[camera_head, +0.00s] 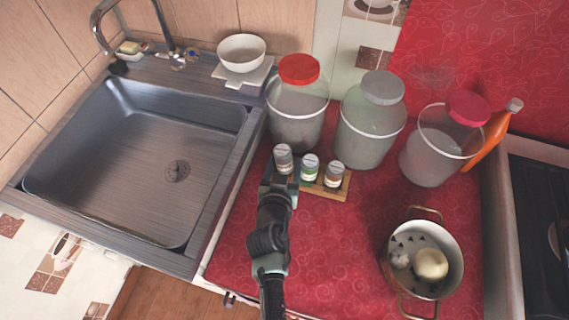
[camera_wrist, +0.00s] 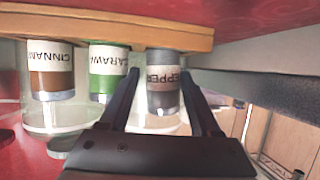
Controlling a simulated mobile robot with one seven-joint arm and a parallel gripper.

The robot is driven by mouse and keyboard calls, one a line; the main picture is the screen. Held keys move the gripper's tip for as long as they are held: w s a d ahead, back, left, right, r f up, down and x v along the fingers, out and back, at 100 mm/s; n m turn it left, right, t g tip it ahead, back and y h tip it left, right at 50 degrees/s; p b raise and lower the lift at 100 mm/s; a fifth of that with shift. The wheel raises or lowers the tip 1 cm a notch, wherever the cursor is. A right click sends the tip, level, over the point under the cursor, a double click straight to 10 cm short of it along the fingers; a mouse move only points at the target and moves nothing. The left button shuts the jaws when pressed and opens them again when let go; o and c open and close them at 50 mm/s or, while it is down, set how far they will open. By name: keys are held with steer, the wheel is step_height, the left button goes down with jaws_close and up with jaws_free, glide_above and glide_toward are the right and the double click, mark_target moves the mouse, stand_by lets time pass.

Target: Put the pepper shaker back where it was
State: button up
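The pepper shaker (camera_head: 283,159) is a small jar with a grey lid at the left end of a wooden spice rack (camera_head: 342,189). The wrist view looks upside down and shows the pepper shaker (camera_wrist: 162,82) between the two fingers of my gripper (camera_wrist: 161,85). A narrow gap shows at its left side, so the fingers look open around it. The shaker is upright, at the rack; its base is not clearly visible.
Behind the rack stand large jars with red (camera_head: 298,110), grey (camera_head: 370,125) and pink-red (camera_head: 440,145) lids. A pot (camera_head: 450,243) with food stands at the right front. The sink (camera_head: 130,165) is left. The red counter in front of the rack is clear.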

steer(key=shift+r, duration=0.15)
steer(key=shift+r+p, duration=0.65)
steer(key=shift+p, duration=0.25)
steer(key=f+b+v, duration=0.1)
steer(key=v, duration=1)
steer(key=w+d+r+t, duration=0.1)
steer(key=w+r+t, duration=0.3)
steer(key=r, duration=1.3)
steer(key=w+r+t, duration=0.3)
steer(key=w+r, duration=0.1)
steer(key=r, duration=1.3)
steer(key=s+r+n+t+y+p, duration=0.1)
steer(key=s+r+t, duration=0.2)
steer(key=r, duration=1.2)
steer(key=s+r+t+y+p, duration=0.1)
steer(key=s+r+t, duration=0.3)
steer(key=r, duration=1.2)
steer(key=shift+s+n+p, duration=0.4)
steer(key=shift+s+p, duration=0.05)
steer(key=shift+s, duration=1.95)
steer(key=shift+a+f, duration=0.1)
steer(key=shift+a, duration=0.05)
